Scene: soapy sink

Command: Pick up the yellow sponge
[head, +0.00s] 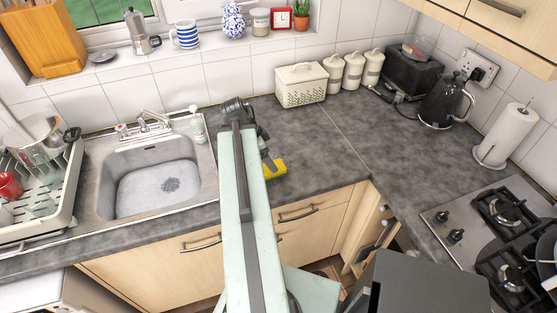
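The yellow sponge (277,169) is on the grey worktop to the right of the sink, close to the front edge. My pale green arm hides its left part. My gripper (268,160) is small and dark here, mostly behind the arm, and its visible part is at the sponge's upper left side. I cannot tell whether it touches the sponge or whether its fingers are open or shut.
The soapy sink (206,180) is left of my arm, with a soap bottle (198,127) behind it and a dish rack (62,190) farther left. A bread bin (301,86) and canisters stand at the wall. The worktop right of the sponge is clear up to the hob (460,215).

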